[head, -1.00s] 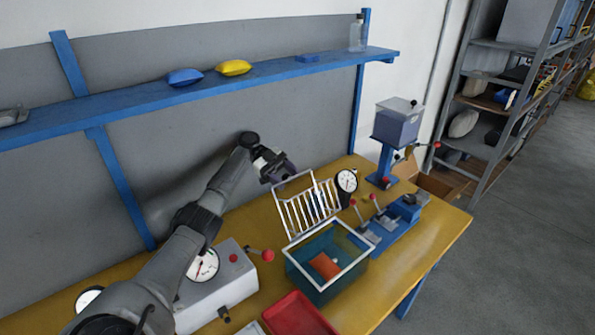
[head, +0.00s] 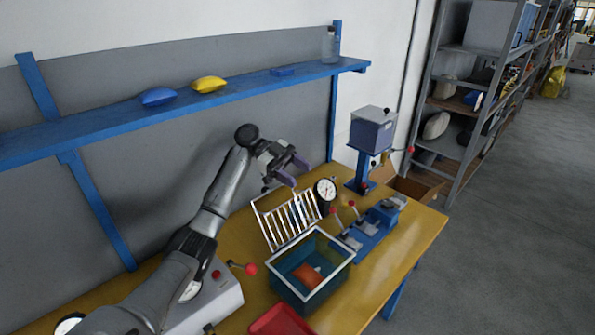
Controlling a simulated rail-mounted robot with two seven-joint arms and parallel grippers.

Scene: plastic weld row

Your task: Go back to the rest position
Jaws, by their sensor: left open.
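My left gripper (head: 291,172) is open and empty. It hangs above the back of the yellow workbench (head: 408,246), just above and behind a white wire rack (head: 286,222). My left arm reaches in from the lower left, over a grey machine with a red-knobbed lever. My right gripper is not in view.
A teal bin (head: 312,266) with an orange-red piece (head: 308,277) inside stands before the rack. A dial gauge (head: 325,190), a blue clamp fixture (head: 372,232) and a blue press (head: 372,132) stand to the right. A red tray (head: 281,322) is in front. A blue shelf (head: 230,98) runs behind.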

